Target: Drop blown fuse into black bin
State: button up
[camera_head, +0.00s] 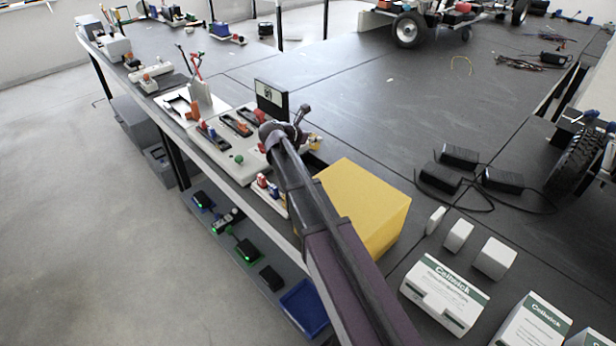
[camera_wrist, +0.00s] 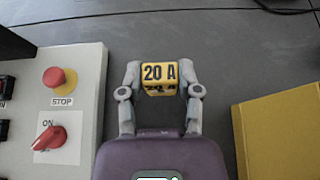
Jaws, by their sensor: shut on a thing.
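A yellow fuse marked 20 A (camera_wrist: 160,74) sits between the two fingers of my gripper (camera_wrist: 160,88) in the wrist view. My gripper is shut on it from both sides. My arm hides part of the bench.
The control panel (camera_wrist: 85,120) with red knobs lies left of my gripper in the wrist view. The yellow box (camera_head: 365,200) stands to the right. White cartons (camera_head: 443,294) and black adapters (camera_head: 440,177) lie farther right. The bench behind is mostly clear.

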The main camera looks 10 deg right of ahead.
aim_at(312, 146)
jog(key=shift+f+b, duration=1.65)
jog(key=shift+f, duration=0.3)
jog(key=o, duration=1)
jog(key=shift+r, duration=0.1)
notch_tip(312, 146, up, 21)
jog(key=p, duration=2.1)
